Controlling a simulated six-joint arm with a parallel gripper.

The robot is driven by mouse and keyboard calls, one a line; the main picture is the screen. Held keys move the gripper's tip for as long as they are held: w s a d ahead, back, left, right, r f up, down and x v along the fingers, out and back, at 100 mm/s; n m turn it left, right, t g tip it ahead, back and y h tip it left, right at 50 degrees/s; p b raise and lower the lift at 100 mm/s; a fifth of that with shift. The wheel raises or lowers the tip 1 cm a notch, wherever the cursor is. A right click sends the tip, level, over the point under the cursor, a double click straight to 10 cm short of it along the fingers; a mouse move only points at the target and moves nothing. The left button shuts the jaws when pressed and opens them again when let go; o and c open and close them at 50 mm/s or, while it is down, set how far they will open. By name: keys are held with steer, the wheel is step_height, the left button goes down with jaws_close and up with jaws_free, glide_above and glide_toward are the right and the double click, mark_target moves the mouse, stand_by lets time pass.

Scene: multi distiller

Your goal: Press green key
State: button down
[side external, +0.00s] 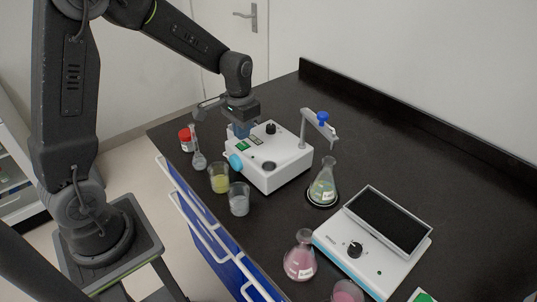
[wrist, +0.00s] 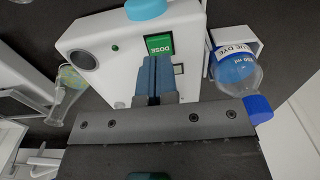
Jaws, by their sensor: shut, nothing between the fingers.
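The green key (wrist: 159,44), marked DOSE, sits on top of a white device. It also shows in the side external view (side external: 243,146). My gripper (wrist: 155,58) has its two blue fingers shut together, with nothing between them. Its tips are over the device top at the key's near edge in the wrist view and hide part of it. In the side external view my gripper (side external: 240,132) points down just above the key. I cannot tell whether the tips touch it. The white device (side external: 285,176) has a blue knob (side external: 235,161) and a dark round hole (side external: 268,165).
A blue dye bottle (wrist: 237,75) is close to my gripper's right in the wrist view. Beakers with yellow (side external: 219,184) and greyish liquid (side external: 239,205) stand before the device. A green-tinted flask (side external: 323,190) and a balance (side external: 365,250) stand right. The back right counter is clear.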

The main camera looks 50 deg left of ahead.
steer(key=shift+f, duration=1.25)
stand_by(0.3)
steer(key=shift+r, duration=3.55)
steer(key=shift+s+d+r, duration=0.1)
steer(key=shift+r, duration=0.1)
steer(key=s+d+r+t, duration=0.2)
steer(key=s+d+r, duration=0.2)
steer(key=s, duration=0.5)
steer(key=s+d+r+t, duration=0.3)
steer(key=s+d+r, duration=0.1)
steer(key=s, duration=0.5)
steer(key=shift+d+r+t, duration=0.25)
steer(key=shift+r+t, duration=0.05)
steer(key=shift+r, duration=0.4)
